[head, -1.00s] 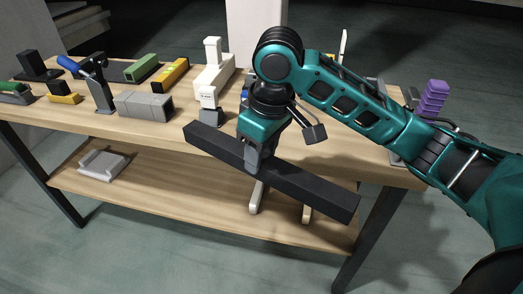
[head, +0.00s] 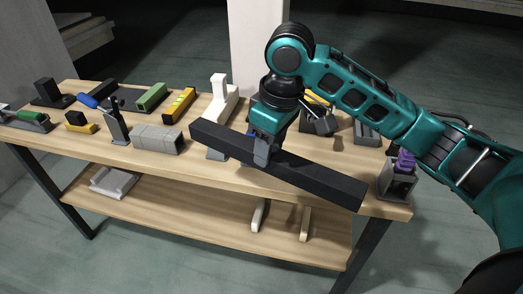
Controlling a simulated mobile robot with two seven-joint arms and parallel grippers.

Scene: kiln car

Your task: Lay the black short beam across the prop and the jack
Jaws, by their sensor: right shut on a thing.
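The black short beam (head: 320,180) is a long dark bar, slanting down to the right in the head view. My right gripper (head: 262,158) is shut on it near its middle, from above. The beam is over the front part of the table, its right end near the front edge; I cannot tell its height above the top. A grey upright with a black top (head: 116,125) stands farther left. I cannot tell for sure which pieces are the prop and the jack. My left gripper is out of view.
The wooden table (head: 210,172) holds grey blocks (head: 157,139), a green block (head: 151,96), a yellow level (head: 179,104) and other tools. A grey holder with a purple piece (head: 397,184) stands near the right end. A light tray (head: 113,182) lies on the lower shelf.

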